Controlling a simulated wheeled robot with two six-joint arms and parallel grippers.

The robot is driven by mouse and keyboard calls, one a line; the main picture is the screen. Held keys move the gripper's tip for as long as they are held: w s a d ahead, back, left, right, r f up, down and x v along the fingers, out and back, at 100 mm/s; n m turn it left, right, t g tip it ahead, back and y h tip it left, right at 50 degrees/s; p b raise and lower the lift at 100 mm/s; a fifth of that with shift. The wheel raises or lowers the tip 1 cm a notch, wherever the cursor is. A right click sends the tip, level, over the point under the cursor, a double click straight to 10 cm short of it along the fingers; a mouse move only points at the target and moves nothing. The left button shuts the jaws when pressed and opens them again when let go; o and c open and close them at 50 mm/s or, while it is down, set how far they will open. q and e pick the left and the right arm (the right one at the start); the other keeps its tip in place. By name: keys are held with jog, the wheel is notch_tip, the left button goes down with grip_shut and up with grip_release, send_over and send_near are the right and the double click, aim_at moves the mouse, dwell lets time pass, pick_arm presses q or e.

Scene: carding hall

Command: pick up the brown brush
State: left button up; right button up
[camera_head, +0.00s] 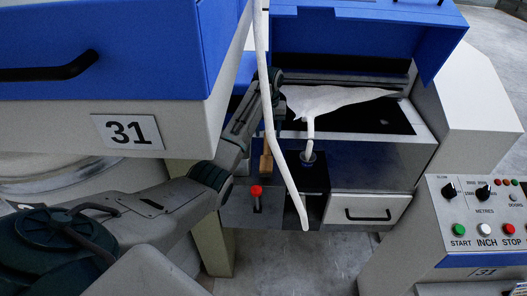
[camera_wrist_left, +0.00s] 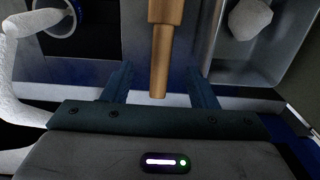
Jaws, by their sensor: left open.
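The brown brush (camera_head: 266,161) stands at the left side of the dark machine ledge, partly hidden by a white strand in the head view. In the left wrist view its brown handle (camera_wrist_left: 160,55) comes down from the top edge, with its end between the two fingers. My left gripper (camera_wrist_left: 160,88) is open, with one finger on each side of the handle and gaps on both sides. In the head view the left gripper (camera_head: 272,88) is above the brush, partly behind the strand. The brush's far end is outside the wrist view. My right gripper is not in view.
A white strand (camera_head: 279,150) hangs in front of the arm. A funnel (camera_head: 308,157) takes in white web on the right. A red knob (camera_head: 256,190) and a drawer (camera_head: 366,210) are below. A blue cover (camera_head: 110,60) overhangs at left; a control panel (camera_head: 480,215) stands right.

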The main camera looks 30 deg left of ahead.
aim_at(267, 149)
pick_arm(q)
jog(key=f, duration=0.1)
jog(key=d+f, duration=0.1)
jog(key=shift+s+f+p, duration=0.35)
jog(key=shift+s, duration=0.05)
jog(key=shift+a+f, duration=0.15)
jog(key=shift+f, duration=0.15)
jog(key=f+p, duration=0.1)
jog(key=f, duration=0.1)
jog(key=f+p, duration=0.1)
jog(key=f, duration=0.1)
jog(key=shift+s+a+f, duration=0.15)
jog(key=shift+a+f, duration=0.05)
jog(key=shift+f, duration=0.4)
jog(key=shift+c, duration=0.6)
grip_shut()
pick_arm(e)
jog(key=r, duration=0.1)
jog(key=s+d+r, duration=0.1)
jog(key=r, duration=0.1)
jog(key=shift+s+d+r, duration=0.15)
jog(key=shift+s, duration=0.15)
pick_arm(q)
jog(key=shift+r, duration=0.15)
